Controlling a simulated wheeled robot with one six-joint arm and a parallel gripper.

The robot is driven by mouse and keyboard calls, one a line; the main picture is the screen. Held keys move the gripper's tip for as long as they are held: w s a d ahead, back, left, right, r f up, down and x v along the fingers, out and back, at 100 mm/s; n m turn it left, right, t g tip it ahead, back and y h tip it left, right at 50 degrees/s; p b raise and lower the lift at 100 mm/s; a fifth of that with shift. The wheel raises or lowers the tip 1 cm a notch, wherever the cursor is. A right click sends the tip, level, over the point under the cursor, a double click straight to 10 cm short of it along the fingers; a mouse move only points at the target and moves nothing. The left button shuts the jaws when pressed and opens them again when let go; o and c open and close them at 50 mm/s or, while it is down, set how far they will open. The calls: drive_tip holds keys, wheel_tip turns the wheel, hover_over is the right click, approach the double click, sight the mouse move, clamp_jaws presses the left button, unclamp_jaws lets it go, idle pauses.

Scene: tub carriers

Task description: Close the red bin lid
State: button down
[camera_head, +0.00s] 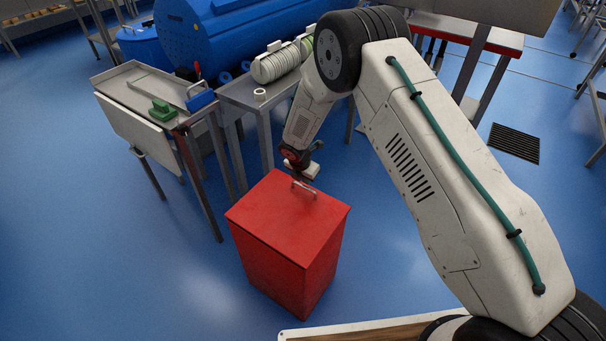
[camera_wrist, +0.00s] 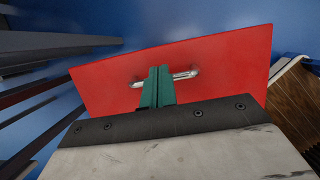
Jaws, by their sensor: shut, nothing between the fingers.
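The red bin (camera_head: 278,264) stands upright on the blue floor. Its red lid (camera_head: 288,217) lies flat over the top in the head view, and no gap shows along the edges I can see. A metal handle (camera_head: 304,189) is on the lid near its far edge. In the wrist view the lid (camera_wrist: 222,62) fills the middle, with the handle (camera_wrist: 186,75) across it. My gripper (camera_wrist: 158,72) has its green fingers together, in front of the handle's middle in that view. In the head view my gripper (camera_head: 299,174) is over the lid's far edge. I cannot tell whether it touches the handle.
A grey bench (camera_head: 152,82) with a green block (camera_head: 162,110) and a blue block (camera_head: 200,98) stands left of the bin. A second table (camera_head: 232,92) holds rolled hose (camera_head: 277,66). Behind is a large blue tank (camera_head: 235,35).

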drive_tip(key=shift+w+d+f, duration=0.15)
drive_tip(key=shift+f, duration=0.45)
drive_tip(key=shift+r, duration=0.1)
wheel_tip(320, 180, up, 14)
drive_tip(key=w+d, duration=0.2)
drive_tip(key=shift+f, duration=0.2)
drive_tip(key=s+d+r+m, duration=0.5)
drive_tip(key=s+r+m, duration=0.4)
drive_tip(key=s, duration=0.7)
drive_tip(key=s+d+r+m+g+y, duration=0.1)
drive_tip(key=s+d+r+m, duration=0.5)
drive_tip(key=s+r+m, duration=0.3)
drive_tip(key=s+d+r+m+y, duration=0.1)
drive_tip(key=s+d+r+m, duration=0.4)
drive_tip(key=s+r+m, duration=0.5)
drive_tip(key=s+r, duration=0.5)
drive_tip(key=s, duration=0.7)
drive_tip(key=shift+s+d, duration=0.25)
drive_tip(key=shift+s, duration=0.05)
